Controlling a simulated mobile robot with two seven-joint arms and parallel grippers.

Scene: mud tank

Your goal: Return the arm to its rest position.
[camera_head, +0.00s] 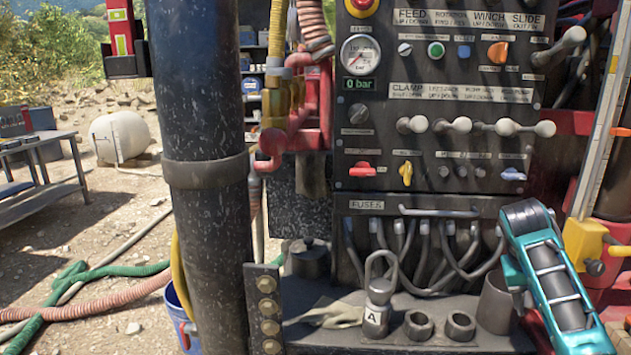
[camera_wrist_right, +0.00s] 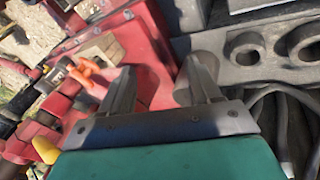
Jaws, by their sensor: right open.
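My right arm (camera_head: 552,275), teal with black ribbed sections, comes in at the lower right of the head view, in front of the control panel's right side. Its gripper is hidden there. In the right wrist view my right gripper (camera_wrist_right: 160,88) is open, with two grey fingers apart and nothing seen held between them. A red surface lies behind the gap. A grey cylindrical cup (camera_wrist_right: 205,66) shows close to the right-hand finger; whether they touch I cannot tell. My left gripper is not in view.
The control panel (camera_head: 440,110) with levers and a gauge stands ahead. Below it a tool shelf (camera_head: 440,340) holds a shackle (camera_head: 378,290), sockets (camera_head: 418,324) and a grey cup (camera_head: 495,303). A thick black pipe (camera_head: 205,200) stands left of it. Cables (camera_head: 440,255) hang under the panel.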

